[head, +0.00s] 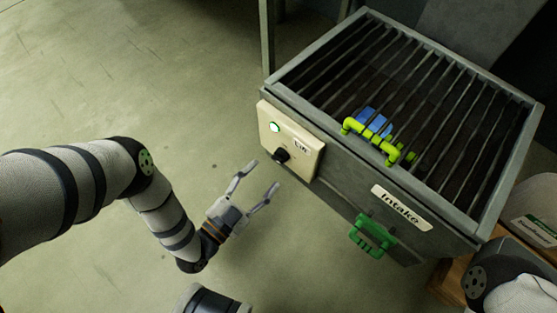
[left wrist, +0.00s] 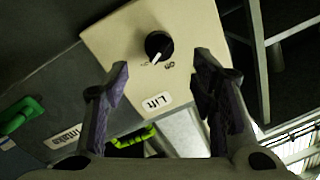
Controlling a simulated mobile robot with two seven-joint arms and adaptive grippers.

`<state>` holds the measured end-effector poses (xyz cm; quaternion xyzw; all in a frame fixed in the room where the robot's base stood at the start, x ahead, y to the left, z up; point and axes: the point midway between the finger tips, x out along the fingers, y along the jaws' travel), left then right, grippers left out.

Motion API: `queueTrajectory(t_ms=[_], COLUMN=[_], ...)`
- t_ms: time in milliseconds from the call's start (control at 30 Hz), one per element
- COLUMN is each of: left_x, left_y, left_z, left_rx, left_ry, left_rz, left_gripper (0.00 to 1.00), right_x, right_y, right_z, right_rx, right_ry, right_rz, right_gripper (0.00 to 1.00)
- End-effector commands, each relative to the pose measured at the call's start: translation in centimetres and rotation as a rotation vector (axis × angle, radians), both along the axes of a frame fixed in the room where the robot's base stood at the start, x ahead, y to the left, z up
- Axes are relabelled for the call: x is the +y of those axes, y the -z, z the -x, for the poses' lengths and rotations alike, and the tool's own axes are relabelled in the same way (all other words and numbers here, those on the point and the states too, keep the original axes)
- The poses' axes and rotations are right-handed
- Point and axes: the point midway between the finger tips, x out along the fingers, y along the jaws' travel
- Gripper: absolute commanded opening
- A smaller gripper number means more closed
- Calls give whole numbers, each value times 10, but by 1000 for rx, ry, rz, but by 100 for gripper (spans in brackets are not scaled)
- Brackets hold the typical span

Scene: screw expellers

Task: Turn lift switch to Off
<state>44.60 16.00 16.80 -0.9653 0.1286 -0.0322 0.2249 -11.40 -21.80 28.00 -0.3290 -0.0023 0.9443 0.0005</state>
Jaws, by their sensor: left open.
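The lift switch is a black round knob (head: 281,155) on a cream panel (head: 308,158) on the side of the intake box. In the left wrist view the knob (left wrist: 159,44) shows a white pointer mark aimed at the lower edge of the picture, near small printed letters. A "Lift" label (left wrist: 153,104) is on the panel. A green light (head: 275,127) glows above the knob in the head view. My left gripper (head: 262,175) is open and empty, its fingers spread toward the knob but apart from it. My right gripper is not in view.
The intake box has a barred top (head: 340,68), with a yellow-green handle (head: 372,142) and a blue part (head: 373,120) by the bars. A green handle (head: 372,236) sticks out below the "Intake" label (head: 401,207). The floor (head: 120,100) at left is clear.

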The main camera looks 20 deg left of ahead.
Motion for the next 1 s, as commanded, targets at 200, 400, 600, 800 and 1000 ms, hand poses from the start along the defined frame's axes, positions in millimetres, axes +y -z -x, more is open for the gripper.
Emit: queueTrajectory(t_ms=[200,400,600,800,1000], left_x=[-12,-16,-16,-16,-16], left_y=[2,1,1,1,1], left_z=[-44,-57,-57,-57,-57], left_rx=[0,3,4,4,5], left_ry=[0,2,1,1,1], left_rz=[0,0,1,1,5], left_gripper=[52,52,52,6,3], right_x=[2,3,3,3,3], right_y=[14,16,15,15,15], right_z=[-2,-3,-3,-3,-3], right_rx=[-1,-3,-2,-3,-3], right_ry=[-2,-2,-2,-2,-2], right_rz=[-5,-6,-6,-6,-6], right_gripper=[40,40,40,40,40])
